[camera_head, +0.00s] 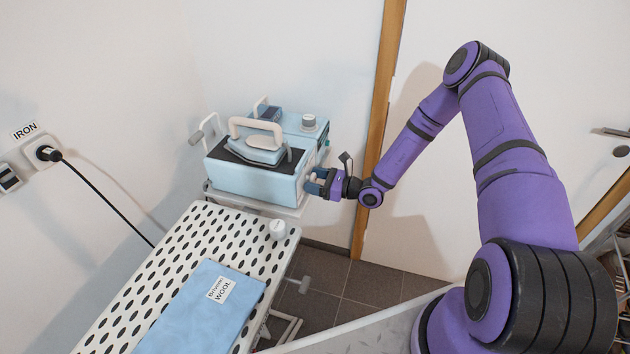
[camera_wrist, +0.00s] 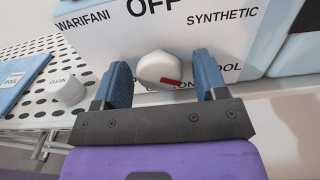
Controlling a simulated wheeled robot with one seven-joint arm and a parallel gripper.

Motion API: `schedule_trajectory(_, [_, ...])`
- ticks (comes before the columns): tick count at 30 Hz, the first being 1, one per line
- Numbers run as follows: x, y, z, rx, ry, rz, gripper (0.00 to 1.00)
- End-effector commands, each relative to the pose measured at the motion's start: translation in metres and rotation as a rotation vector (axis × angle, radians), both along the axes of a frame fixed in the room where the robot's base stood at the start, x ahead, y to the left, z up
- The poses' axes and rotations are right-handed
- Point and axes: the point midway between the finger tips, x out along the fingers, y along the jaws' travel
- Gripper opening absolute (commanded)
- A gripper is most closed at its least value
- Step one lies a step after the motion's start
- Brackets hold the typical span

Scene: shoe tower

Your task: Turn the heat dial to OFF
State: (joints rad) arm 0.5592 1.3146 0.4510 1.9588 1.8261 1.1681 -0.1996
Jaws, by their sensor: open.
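The heat dial (camera_wrist: 160,68) is a white round knob on the side of the light-blue ironing station (camera_head: 250,185). Its red mark (camera_wrist: 170,82) points to the lower right, toward the partly hidden WOOL and COTTON labels. The OFF label (camera_wrist: 158,7) is above the dial, and SYNTHETIC is at upper right. My gripper (camera_wrist: 161,62) is open, with one blue finger on each side of the dial. Gaps show between the knob and both fingers. In the head view, my gripper (camera_head: 316,183) is at the right side of the station and mostly hides the dial.
A perforated ironing board (camera_head: 150,270) holds a blue folded cloth (camera_head: 205,312) and a white CLEAN knob (camera_wrist: 70,88). A black cord (camera_head: 110,198) runs from the wall socket.

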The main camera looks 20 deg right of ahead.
Motion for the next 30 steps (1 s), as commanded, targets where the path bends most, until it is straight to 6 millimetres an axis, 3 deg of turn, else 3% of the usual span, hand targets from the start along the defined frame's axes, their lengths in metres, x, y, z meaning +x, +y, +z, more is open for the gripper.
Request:
schedule_trajectory(2, [-0.0001,-0.0001,0.0001,0.0,0.0,0.0,0.66])
schedule_trajectory(3, [-0.0001,-0.0002,0.0001,0.0,0.0,0.0,0.61])
schedule_trajectory(9, [-0.0002,-0.0002,0.0001,0.0,0.0,0.0,0.2])
schedule_trajectory(20, [-0.0002,-0.0003,0.0002,-0.031,-0.043,0.0,0.2])
schedule_trajectory(30, [0.0004,-0.0007,0.0004,-0.175,-0.241,0.0,0.2])
